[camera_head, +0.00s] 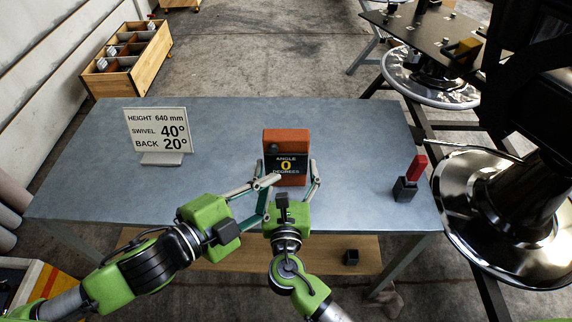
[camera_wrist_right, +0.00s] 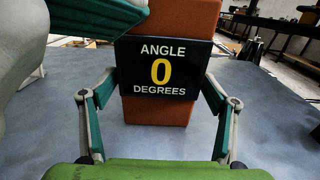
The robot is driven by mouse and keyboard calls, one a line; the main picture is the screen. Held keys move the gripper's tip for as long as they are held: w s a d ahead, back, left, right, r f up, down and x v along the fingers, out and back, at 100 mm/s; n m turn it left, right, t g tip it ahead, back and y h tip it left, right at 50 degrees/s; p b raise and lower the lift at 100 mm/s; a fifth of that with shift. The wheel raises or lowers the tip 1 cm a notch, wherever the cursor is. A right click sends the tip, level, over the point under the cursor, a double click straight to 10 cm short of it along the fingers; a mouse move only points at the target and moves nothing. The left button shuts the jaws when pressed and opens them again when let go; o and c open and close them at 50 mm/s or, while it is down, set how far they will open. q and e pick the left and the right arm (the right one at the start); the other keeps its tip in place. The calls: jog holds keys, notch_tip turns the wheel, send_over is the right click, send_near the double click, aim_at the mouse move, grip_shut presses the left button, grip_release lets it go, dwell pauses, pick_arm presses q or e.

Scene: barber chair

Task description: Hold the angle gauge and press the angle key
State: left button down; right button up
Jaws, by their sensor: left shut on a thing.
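The angle gauge (camera_head: 299,138) is an upright orange block with a black display reading "ANGLE 0 DEGREES". It is over the front middle of the table; I cannot tell whether its base touches the top. A dark round spot, possibly the key, shows on its upper face. My right gripper (camera_head: 287,164) has one finger against each side of the gauge; both fingers (camera_wrist_right: 160,82) flank the display in the right wrist view. My left gripper (camera_head: 275,182) is shut at the gauge's lower left in the head view. Its grip is partly hidden among the right gripper's links.
The grey-blue table (camera_head: 225,125) is mostly clear. A sign (camera_head: 158,132) with height, swivel and back values stands at left. A red-handled dark block (camera_head: 407,187) stands at right.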

dwell(0.3)
jog(key=s, duration=1.2)
jog(key=shift+s, duration=0.1)
